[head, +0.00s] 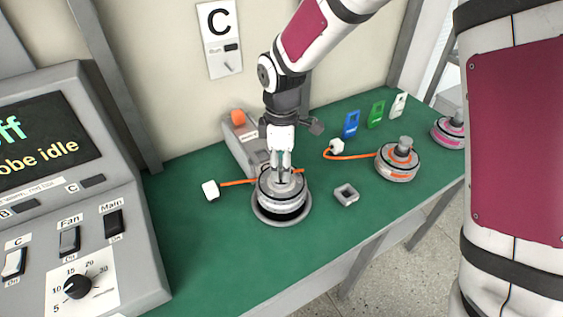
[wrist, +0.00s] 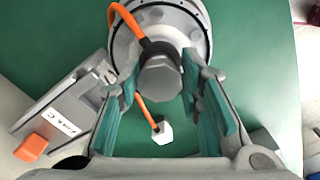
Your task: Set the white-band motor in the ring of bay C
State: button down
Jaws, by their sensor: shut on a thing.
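The white-band motor (head: 283,199) is under my gripper (head: 282,174), upright, with its pale band around the side. My gripper is shut on the grey shaft on top of the motor; the shaft (wrist: 160,76) shows between the fingers in the wrist view (wrist: 162,72). The motor is over the grey ring (head: 257,214) on the green bench. The ring's rim shows around its lower edge; I cannot tell whether the motor is fully seated. Its orange cable ends in a white plug (head: 210,190) at the left, also in the wrist view (wrist: 162,133). The bay sign C (head: 220,22) hangs behind.
A grey fixture with an orange knob (head: 238,117) stands close behind the motor. An orange-band motor (head: 398,162) and a pink-band motor (head: 449,131) stand at the right. A small grey block (head: 346,194) lies near the ring. A control console (head: 70,190) stands at the left.

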jog(key=shift+f, duration=0.35)
dwell(0.3)
jog(key=shift+f+b, duration=0.35)
jog(key=shift+f, duration=0.15)
jog(key=shift+f+b, duration=0.35)
jog(key=shift+f, duration=0.3)
dwell(0.4)
jog(key=c, duration=1)
grip_release()
jog(key=shift+c, duration=0.2)
